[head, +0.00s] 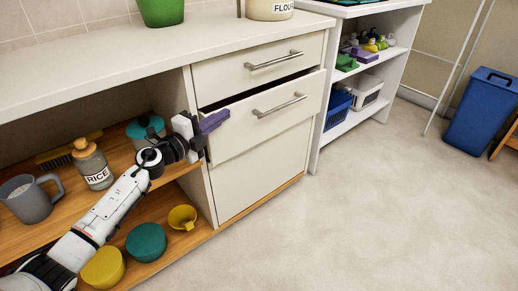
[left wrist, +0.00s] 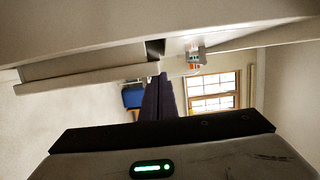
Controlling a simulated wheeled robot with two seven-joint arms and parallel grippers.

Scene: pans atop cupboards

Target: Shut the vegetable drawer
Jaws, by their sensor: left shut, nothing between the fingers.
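The vegetable drawer (head: 268,118) is the second one down in the white cabinet. It stands partly open, with a dark gap above its front; its contents are hidden. A metal bar handle (head: 280,105) runs across its front. My left gripper (head: 219,118) is shut and empty, its purple fingers at the left end of the drawer front. I cannot tell whether they touch it. In the left wrist view the shut fingers (left wrist: 160,97) point away from the camera, close to a pale panel edge (left wrist: 85,78). My right gripper is not in view.
A shut drawer (head: 262,66) sits above and a plain panel (head: 260,170) below. Open shelves at left hold a rice jar (head: 93,166), a grey mug (head: 32,199) and several bowls and pots. The floor (head: 390,210) in front and to the right is clear.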

